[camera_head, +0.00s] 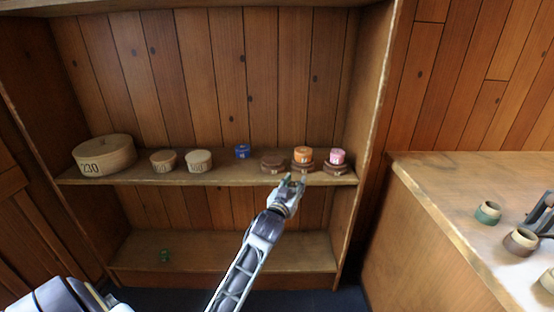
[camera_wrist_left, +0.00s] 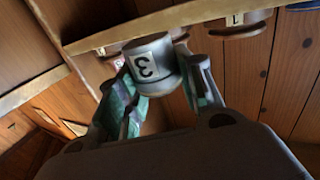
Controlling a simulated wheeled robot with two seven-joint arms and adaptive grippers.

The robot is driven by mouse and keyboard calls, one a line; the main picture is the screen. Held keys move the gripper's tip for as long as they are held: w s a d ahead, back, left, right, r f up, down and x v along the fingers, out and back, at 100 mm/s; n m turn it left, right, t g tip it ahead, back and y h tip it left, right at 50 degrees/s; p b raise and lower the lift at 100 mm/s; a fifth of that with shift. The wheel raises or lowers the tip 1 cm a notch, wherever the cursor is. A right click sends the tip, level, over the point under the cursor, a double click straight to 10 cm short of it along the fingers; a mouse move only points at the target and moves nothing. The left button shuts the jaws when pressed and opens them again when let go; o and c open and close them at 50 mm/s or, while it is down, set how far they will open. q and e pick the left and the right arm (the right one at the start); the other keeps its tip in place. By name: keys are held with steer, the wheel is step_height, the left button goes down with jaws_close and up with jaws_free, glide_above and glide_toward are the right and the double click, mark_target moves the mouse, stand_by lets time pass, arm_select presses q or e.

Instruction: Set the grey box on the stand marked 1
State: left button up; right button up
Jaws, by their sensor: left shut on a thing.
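My left gripper (camera_head: 291,186) is just in front of the shelf edge, below the brown stands. In the left wrist view it is shut on the grey box (camera_wrist_left: 150,62), a round lidded piece with a 3 on a white label. The box is hard to make out in the head view. The stand marked 1 (camera_wrist_left: 236,28) shows in the left wrist view, apart from the box. I take it to be the left brown stand (camera_head: 272,163) in the head view, with nothing on it. What looks like part of my right gripper (camera_head: 541,212) is at the right edge.
An orange box (camera_head: 303,154) and a pink box (camera_head: 337,156) sit on the other stands. A blue box (camera_head: 243,151) and several pale round boxes (camera_head: 199,161) share the shelf (camera_head: 225,180). A counter (camera_head: 425,185) at right holds spools (camera_head: 488,212).

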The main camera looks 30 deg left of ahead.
arm_select(q)
steer(key=w+a+r+n+y+p, duration=0.1)
steer(key=w+a+r+p, duration=0.4)
steer(key=a+r, duration=0.2)
steer(key=w+a+r+n+y+p, duration=0.1)
steer(key=w+a+r+y+p, duration=0.1)
steer(key=w+a+r+p, duration=0.3)
steer(key=shift+a+r+g+y, duration=0.3)
steer(key=shift+a+r+g, duration=0.1)
steer(key=shift+a+r, duration=1.1)
arm_select(e)
steer(key=s+d+f+g+h, duration=0.2)
steer(key=s+d+f, duration=0.5)
steer(key=s+d, duration=0.1)
steer(key=shift+s+d+f, duration=0.2)
steer(key=shift+s+f, duration=0.15)
steer(key=shift+s, duration=0.55)
arm_select(q)
steer(key=shift+d, duration=0.1)
